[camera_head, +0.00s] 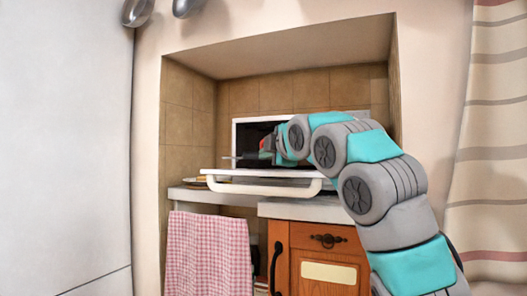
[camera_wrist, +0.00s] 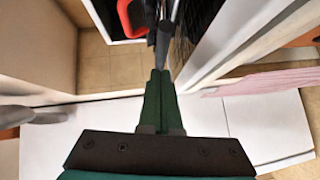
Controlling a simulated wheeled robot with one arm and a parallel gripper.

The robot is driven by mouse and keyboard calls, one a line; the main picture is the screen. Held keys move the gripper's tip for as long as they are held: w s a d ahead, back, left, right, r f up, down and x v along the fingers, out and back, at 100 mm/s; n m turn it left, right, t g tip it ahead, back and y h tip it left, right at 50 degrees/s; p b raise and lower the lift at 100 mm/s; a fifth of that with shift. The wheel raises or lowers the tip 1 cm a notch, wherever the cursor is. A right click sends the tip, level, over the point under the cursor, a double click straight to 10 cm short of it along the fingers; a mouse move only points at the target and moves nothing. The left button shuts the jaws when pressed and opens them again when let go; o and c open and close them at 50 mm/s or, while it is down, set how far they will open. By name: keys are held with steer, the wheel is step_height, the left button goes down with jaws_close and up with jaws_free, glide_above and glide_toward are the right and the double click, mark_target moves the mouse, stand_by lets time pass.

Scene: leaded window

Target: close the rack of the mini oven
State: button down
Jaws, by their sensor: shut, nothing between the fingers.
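The mini oven (camera_head: 247,123) is a white-framed box with a dark inside, at the back of the alcove. Its door is folded down toward me, with a white bar handle (camera_head: 262,188) at the front. A thin grey edge (camera_head: 236,157), probably the rack, shows above the door at the oven's mouth. My gripper (camera_head: 268,152) is at the oven's opening, above the lowered door, and partly hides the inside. In the wrist view my gripper (camera_wrist: 158,74) has its dark green fingers together and empty. A red curved piece (camera_wrist: 130,17) is just beyond the fingertips. Whether the fingers touch the rack is unclear.
The oven stands on a pale counter (camera_head: 190,194) between tiled alcove walls. A plate (camera_head: 196,183) lies left of the door. A red checked towel (camera_head: 207,250) hangs below, beside a wooden cabinet (camera_head: 300,262). A striped curtain (camera_head: 492,150) hangs at right.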

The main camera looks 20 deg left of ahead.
steer(key=shift+w+f, duration=0.1)
steer(key=shift+w, duration=0.25)
steer(key=shift+w, duration=0.1)
steer(key=shift+w+r+p, duration=0.2)
steer(key=shift+w+p, duration=0.1)
steer(key=shift+p, duration=0.2)
steer(key=w+p, duration=0.3)
steer(key=w, duration=0.1)
steer(key=w+p, duration=0.4)
steer(key=w, duration=0.1)
steer(key=w+d+p, duration=0.1)
steer(key=w+p, duration=0.3)
steer(key=w, duration=0.1)
steer(key=shift+w+d, duration=0.1)
steer(key=shift+w, duration=0.1)
steer(key=shift+w+f, duration=0.1)
steer(key=shift+w, duration=0.35)
steer(key=shift+d+f, duration=0.1)
